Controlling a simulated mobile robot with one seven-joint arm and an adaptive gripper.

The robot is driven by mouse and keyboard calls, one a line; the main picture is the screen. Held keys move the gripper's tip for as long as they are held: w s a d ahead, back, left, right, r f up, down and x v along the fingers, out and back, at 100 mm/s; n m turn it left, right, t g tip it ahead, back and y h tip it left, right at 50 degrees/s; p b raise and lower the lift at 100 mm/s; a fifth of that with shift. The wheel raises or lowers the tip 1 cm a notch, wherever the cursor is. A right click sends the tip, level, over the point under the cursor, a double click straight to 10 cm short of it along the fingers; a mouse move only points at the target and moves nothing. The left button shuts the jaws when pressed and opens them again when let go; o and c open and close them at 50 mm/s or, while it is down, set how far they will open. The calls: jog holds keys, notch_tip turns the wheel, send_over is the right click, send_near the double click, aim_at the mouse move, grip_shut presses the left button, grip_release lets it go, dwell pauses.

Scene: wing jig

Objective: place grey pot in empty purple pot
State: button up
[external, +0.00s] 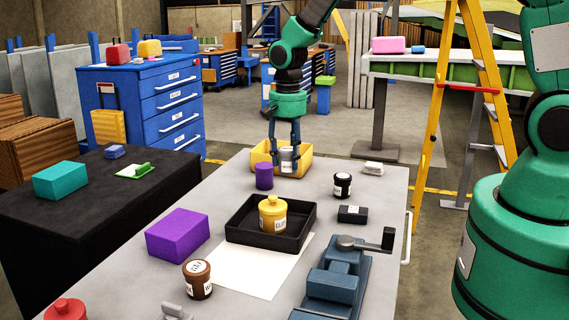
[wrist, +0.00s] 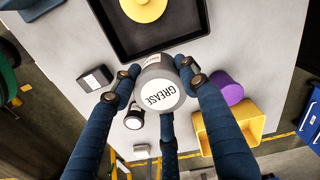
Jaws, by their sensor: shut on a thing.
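The grey pot (external: 287,160) is held between the fingers of my gripper (external: 285,150), near the far end of the grey table. In the wrist view its white label reads GREASE (wrist: 159,95), and my gripper (wrist: 160,80) is shut around it. The purple pot (external: 264,176) stands upright on the table, just left of and nearer than the held pot in the external view. It also shows in the wrist view (wrist: 229,89), to the right of the grey pot and apart from it. I cannot see inside the purple pot.
A yellow bin (external: 300,171) stands by the held pot. A black tray (external: 240,237) holds a yellow lidded pot (external: 272,214). A dark pot with a white label (external: 342,185), a black box (external: 352,214), a purple box (external: 178,235) and a blue vise (external: 335,280) stand around.

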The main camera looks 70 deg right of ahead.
jog(key=s+d+m, duration=0.2)
jog(key=d, duration=0.5)
jog(key=shift+d+r+m+p, duration=0.25)
jog(key=shift+d+m+p, duration=0.15)
send_over(264, 165)
jog(key=shift+d+f+b, duration=0.1)
jog(key=shift+f+b, duration=0.25)
jog(key=shift+f, duration=0.4)
jog(key=shift+f, duration=1.75)
jog(key=shift+f+b, duration=0.15)
jog(key=shift+b, duration=0.15)
